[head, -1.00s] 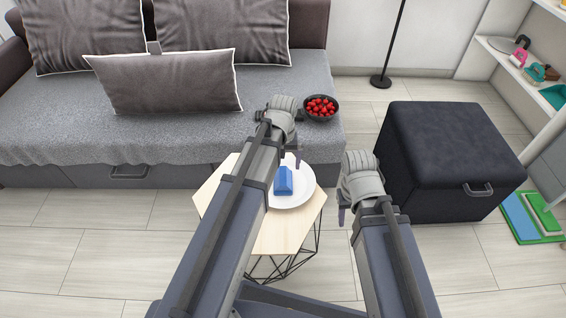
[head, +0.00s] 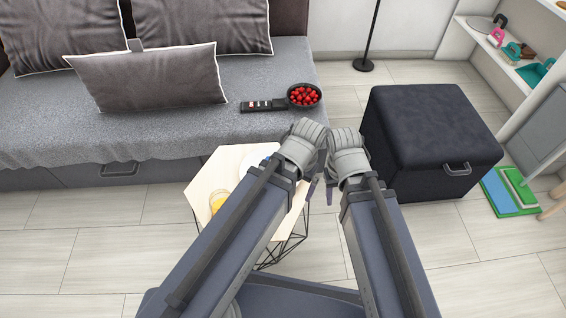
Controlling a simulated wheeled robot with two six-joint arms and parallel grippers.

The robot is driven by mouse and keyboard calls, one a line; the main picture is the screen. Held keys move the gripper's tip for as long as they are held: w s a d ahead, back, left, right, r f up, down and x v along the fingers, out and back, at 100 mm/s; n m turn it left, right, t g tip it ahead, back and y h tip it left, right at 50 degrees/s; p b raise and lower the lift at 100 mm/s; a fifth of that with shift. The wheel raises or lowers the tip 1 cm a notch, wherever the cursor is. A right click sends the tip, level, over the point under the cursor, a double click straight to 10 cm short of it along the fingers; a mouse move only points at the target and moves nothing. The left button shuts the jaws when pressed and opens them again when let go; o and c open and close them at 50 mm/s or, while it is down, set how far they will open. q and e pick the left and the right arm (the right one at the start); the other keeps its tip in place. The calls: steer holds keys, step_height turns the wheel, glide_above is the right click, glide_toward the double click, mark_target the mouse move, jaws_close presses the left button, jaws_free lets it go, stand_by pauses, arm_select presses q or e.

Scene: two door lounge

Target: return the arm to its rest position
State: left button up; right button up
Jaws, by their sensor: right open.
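My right gripper (head: 331,190) hangs at the end of my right arm, just right of the small table. It is open, and I see nothing in it. My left gripper (head: 313,188) is close beside it on the left, near the table's right edge. Its wrist hides most of its fingers, so its opening does not show. Both arms reach forward from the bottom of the head view, with their wrists almost touching.
The hexagonal wooden table (head: 205,183) holds a white plate (head: 250,156) and an orange drink (head: 217,200), partly behind my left arm. The sofa (head: 150,132) bears a bowl of red fruit (head: 304,96) and a remote (head: 263,105). A dark ottoman (head: 425,125) stands right.

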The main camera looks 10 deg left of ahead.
arm_select(q)
steer(key=shift+s+d, duration=0.2)
steer(key=shift+s, duration=0.15)
step_height(320, 180, up, 27)
steer(key=p, duration=2.7)
